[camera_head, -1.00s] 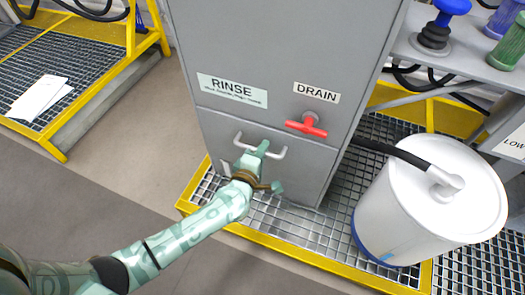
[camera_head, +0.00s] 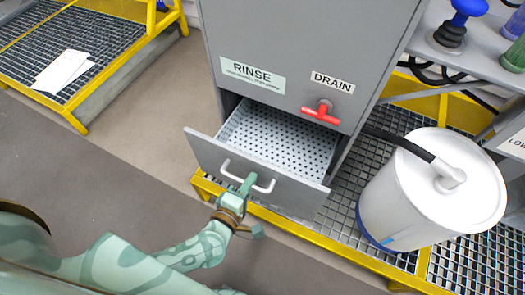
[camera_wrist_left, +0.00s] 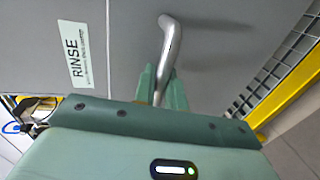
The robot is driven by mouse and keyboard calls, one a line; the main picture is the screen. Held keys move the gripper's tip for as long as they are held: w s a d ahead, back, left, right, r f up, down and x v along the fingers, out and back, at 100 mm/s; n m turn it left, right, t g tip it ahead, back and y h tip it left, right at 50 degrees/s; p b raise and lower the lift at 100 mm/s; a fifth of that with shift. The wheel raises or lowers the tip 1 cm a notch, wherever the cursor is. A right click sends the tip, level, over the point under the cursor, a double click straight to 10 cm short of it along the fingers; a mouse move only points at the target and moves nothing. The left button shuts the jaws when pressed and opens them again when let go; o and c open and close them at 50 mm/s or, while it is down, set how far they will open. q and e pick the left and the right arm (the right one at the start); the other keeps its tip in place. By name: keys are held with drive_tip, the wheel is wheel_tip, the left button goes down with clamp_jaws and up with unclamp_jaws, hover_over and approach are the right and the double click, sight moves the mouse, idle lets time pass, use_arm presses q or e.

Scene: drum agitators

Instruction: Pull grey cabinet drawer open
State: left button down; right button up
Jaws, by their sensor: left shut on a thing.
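The grey cabinet (camera_head: 300,48) stands in the middle of the head view. Its lower drawer (camera_head: 290,190) is pulled well out, and its perforated inner tray (camera_head: 285,138) shows from above, empty. The drawer's silver bar handle (camera_head: 263,188) runs across the front panel. My left gripper (camera_head: 247,184) is shut on this handle near its middle. In the left wrist view, the handle (camera_wrist_left: 170,45) passes between the green fingers (camera_wrist_left: 157,85). My right gripper is in neither view.
A red T-shaped drain valve (camera_head: 321,113) sits above the drawer on the right. A white drum (camera_head: 425,195) with a black hose stands to the right on a yellow-edged grating (camera_head: 310,238). The floor (camera_head: 110,165) to the left is clear.

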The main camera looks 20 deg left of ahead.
use_arm(q)
drive_tip(key=f+p+v, duration=0.1)
drive_tip(key=f+v, duration=0.1)
drive_tip(key=v, duration=0.9)
drive_tip(key=shift+s, duration=0.65)
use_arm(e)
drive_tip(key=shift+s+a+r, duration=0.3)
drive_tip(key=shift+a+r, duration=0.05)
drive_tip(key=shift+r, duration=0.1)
use_arm(q)
drive_tip(key=shift+f, duration=0.2)
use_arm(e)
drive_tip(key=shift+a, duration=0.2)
use_arm(q)
drive_tip(key=c, duration=1.5)
unclamp_jaws()
drive_tip(key=shift+c, duration=0.2)
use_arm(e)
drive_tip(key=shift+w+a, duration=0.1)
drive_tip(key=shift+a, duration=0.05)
